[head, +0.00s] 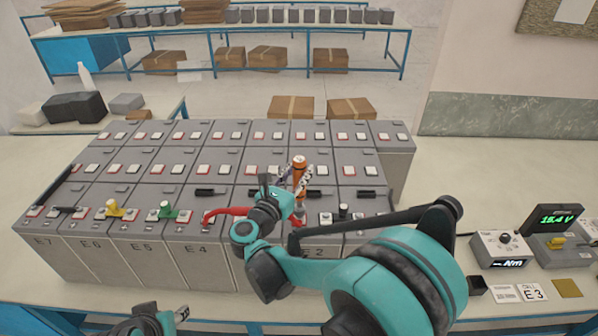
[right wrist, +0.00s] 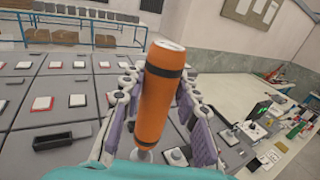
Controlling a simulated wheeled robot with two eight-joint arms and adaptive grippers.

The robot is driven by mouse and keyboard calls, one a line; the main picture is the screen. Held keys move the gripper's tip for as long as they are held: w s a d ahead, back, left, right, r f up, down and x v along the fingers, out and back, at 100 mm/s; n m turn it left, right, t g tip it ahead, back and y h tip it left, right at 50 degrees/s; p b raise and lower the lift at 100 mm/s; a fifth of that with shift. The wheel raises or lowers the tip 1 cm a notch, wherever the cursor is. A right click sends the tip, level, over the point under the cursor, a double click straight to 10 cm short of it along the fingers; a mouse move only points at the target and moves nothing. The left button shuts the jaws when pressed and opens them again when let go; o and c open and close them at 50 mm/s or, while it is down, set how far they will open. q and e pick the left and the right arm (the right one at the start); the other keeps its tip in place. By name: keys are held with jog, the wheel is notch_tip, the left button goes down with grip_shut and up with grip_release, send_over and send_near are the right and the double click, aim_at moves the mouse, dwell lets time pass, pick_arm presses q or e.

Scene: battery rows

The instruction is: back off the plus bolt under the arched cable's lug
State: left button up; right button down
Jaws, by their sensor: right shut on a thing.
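My right gripper (head: 297,182) is shut on an upright orange tool (head: 299,163) with black bands, over the front row of battery cells. In the right wrist view the tool (right wrist: 162,95) stands between the purple-padded fingers (right wrist: 160,108), its pale lower end partly hidden by my wrist. A red arched cable (head: 226,211) rises from the front of cell E4 and runs right, behind my right gripper.
Yellow (head: 115,208) and green (head: 166,210) pieces stand on the front cells. A black bar (head: 58,187) lies at the left end. At right are an Nm readout box (head: 500,248), a 15.4 V display (head: 556,219) and an E3 card (head: 531,292).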

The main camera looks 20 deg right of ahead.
jog(key=shift+f+b, duration=0.75)
jog(key=shift+b, duration=0.05)
dwell(0.7)
jog(key=shift+b, duration=0.3)
dwell(0.9)
jog(key=shift+r+b, duration=0.2)
jog(key=shift+b, duration=0.2)
dwell(1.4)
